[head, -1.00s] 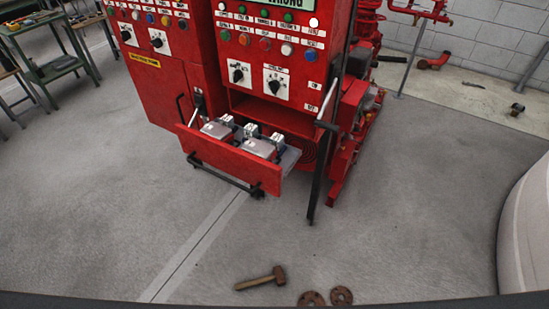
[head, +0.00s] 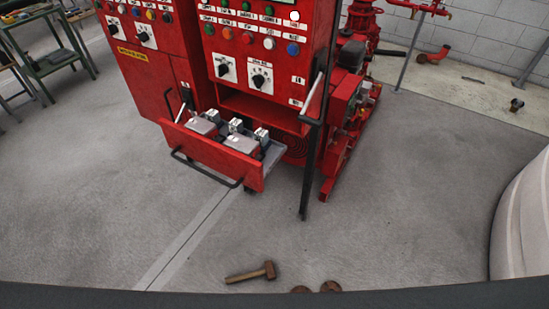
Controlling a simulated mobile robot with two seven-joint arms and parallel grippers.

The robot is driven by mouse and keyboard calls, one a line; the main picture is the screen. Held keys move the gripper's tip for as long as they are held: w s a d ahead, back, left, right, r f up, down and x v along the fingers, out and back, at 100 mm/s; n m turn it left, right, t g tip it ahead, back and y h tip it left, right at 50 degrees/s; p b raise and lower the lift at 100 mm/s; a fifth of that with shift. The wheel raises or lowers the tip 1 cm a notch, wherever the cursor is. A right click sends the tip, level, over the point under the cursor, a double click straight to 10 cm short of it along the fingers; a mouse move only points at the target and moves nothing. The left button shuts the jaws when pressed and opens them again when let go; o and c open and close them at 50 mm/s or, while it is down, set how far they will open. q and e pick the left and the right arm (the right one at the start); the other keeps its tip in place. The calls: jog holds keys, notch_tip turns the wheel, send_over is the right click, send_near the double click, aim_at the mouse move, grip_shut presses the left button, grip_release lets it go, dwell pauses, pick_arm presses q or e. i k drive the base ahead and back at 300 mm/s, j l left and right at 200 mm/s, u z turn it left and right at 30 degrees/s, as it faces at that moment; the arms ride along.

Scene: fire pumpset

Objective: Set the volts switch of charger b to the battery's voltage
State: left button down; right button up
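A red cabinet has an open red drawer (head: 212,151) low on its front. Inside the drawer are grey boxes with black and white parts on top, one on the left (head: 203,127) and one on the right (head: 240,144). They may be the chargers; their labels and any volts switch are too small to read. No battery can be made out for sure. Neither of my grippers is in view.
The red cabinet panel (head: 235,85) carries knobs, lamps and buttons. A black upright post (head: 311,165) stands right of the drawer. A hammer (head: 250,273) and rusty discs (head: 330,286) lie on the floor. A green bench (head: 45,45) is at left.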

aim_at(258, 149)
jog(key=l+u, duration=0.35)
jog(key=l, duration=2.65)
